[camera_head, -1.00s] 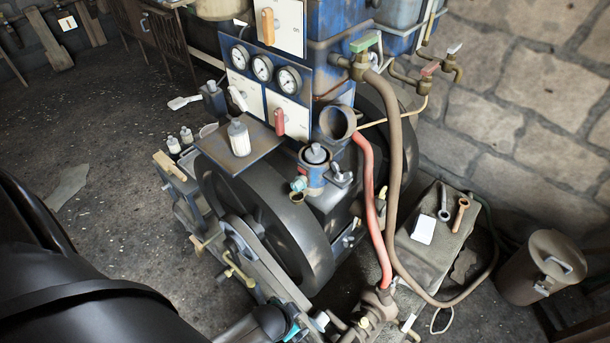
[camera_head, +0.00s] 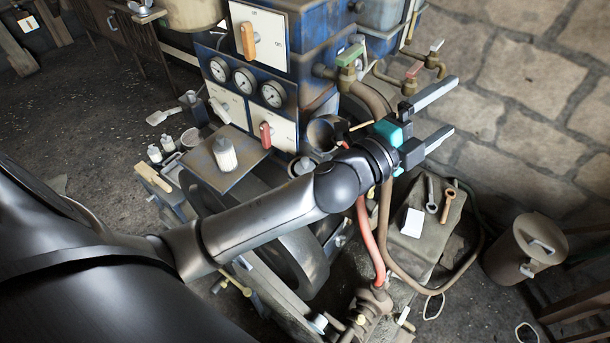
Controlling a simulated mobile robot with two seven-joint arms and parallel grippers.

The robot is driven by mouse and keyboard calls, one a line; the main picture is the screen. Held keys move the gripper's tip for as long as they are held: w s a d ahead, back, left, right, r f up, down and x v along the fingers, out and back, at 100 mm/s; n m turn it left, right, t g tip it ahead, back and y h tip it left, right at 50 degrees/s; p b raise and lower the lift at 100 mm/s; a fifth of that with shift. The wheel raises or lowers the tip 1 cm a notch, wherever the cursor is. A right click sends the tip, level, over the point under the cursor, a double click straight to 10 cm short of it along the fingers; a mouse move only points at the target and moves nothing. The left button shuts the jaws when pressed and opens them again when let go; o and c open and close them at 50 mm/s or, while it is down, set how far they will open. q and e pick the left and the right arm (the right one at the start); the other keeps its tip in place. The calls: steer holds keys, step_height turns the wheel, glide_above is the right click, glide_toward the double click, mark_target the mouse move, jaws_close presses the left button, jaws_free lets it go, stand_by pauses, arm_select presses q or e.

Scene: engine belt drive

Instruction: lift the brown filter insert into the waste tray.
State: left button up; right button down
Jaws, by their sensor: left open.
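My left gripper (camera_head: 447,106) is open and empty, its two fingers pointing up and right in front of the stone wall, above the grey block with tools. My left forearm crosses the engine and covers much of its front. The blue filter-like housing with a grey cap (camera_head: 302,164) shows only its top above my arm. I cannot make out the brown filter insert; it may be hidden. I cannot identify the waste tray for certain; a small shallow tray (camera_head: 172,168) stands at the machine's left side. My right gripper is not in view.
A green-handled valve (camera_head: 349,57) and pipes are close to my left gripper. A red hose (camera_head: 369,240) and a brown hose (camera_head: 384,225) hang below it. Wrenches (camera_head: 448,203) lie on the grey block. A lidded bin (camera_head: 525,250) stands at right.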

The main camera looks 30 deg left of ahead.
arm_select(q)
steer(key=s+d+r+m+g+h, duration=0.2)
steer(key=d+r+m+g+h, duration=0.2)
steer(key=d+m+h, duration=0.5)
steer(key=m+g+y, duration=1.4)
steer(key=m+y, duration=0.3)
steer(key=m, duration=0.5)
glide_above(304, 159)
step_height(304, 159, down, 11)
steer(key=f, duration=0.3)
steer(key=f+p, duration=0.1)
steer(key=f, duration=0.2)
steer(key=s+f, duration=0.1)
steer(key=f, duration=0.1)
steer(key=shift+f, duration=0.4)
steer(key=shift+w+f+p, duration=0.25)
steer(key=shift+f, duration=1.3)
steer(key=shift+w+f+p, duration=0.2)
steer(key=shift+f+p, duration=0.05)
steer(key=shift+f, duration=1.25)
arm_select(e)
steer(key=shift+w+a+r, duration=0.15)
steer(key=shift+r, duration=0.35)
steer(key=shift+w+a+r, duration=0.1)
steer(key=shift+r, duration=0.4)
